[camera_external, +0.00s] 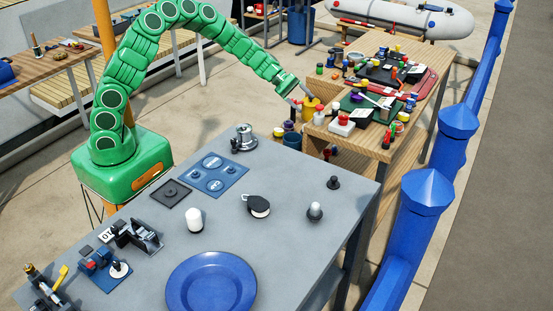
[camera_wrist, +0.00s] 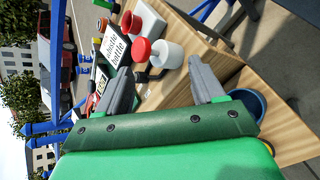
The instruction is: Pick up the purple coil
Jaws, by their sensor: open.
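My green arm reaches over to the wooden bench at the upper right, and my gripper (camera_external: 300,92) is at the bench's near left edge, close to a yellow container (camera_external: 312,108). In the wrist view my gripper (camera_wrist: 159,66) has its two grey fingers spread wide, with nothing held between them. I cannot make out the purple coil for certain. A small dark purple item (camera_external: 357,97) lies among the clutter on the bench, too small to identify. No purple coil shows clearly in the wrist view.
A white cup (camera_wrist: 167,55) and a red lid (camera_wrist: 141,50) lie beyond the fingers. A dark blue pot (camera_wrist: 252,103) is beside the right finger. The wooden bench (camera_external: 345,143) is crowded; the grey table (camera_external: 290,262) holds a blue plate (camera_external: 211,283). Blue posts (camera_external: 424,190) line the right.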

